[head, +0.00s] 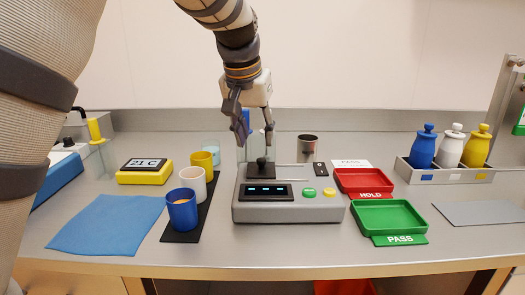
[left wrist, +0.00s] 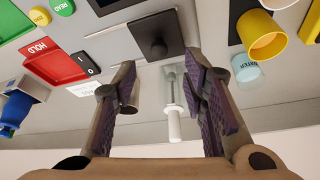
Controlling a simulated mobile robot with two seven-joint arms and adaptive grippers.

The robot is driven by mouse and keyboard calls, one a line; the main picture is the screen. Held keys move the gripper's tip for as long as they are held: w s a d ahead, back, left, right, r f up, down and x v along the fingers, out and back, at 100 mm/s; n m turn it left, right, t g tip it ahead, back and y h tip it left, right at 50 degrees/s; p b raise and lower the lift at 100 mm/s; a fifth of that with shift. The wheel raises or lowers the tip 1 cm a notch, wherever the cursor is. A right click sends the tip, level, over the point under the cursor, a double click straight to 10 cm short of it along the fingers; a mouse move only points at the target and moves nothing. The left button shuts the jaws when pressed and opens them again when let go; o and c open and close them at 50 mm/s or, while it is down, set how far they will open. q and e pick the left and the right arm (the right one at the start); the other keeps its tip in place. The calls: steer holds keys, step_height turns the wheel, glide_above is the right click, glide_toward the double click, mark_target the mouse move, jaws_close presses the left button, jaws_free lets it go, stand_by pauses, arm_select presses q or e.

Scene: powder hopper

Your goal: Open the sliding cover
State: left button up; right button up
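A grey device (head: 290,210) with a lit display stands mid-bench. On its top is a dark square plate with a black knob (head: 262,164), which looks like the sliding cover. The plate and knob also show in the left wrist view (left wrist: 156,40), at the top centre. My left gripper (head: 256,136) hangs above and behind the knob, fingers pointing down. It is open, with nothing gripped. In the left wrist view the knob lies beyond the fingertips, apart from them. A white-handled clear tool (left wrist: 173,110) shows between the fingers; its depth is unclear. My right gripper is out of view.
Blue, white and yellow cups (head: 182,208) stand on a dark strip left of the device. Red HOLD (head: 362,182) and green PASS (head: 390,216) trays lie right. A metal cup (head: 307,146) stands behind. A bottle rack (head: 408,172) is farther right.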

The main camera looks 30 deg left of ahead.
mark_target(261, 159)
arm_select(q)
steer(key=x, duration=0.6)
steer(key=shift+w+f, duration=0.25)
jaws_close()
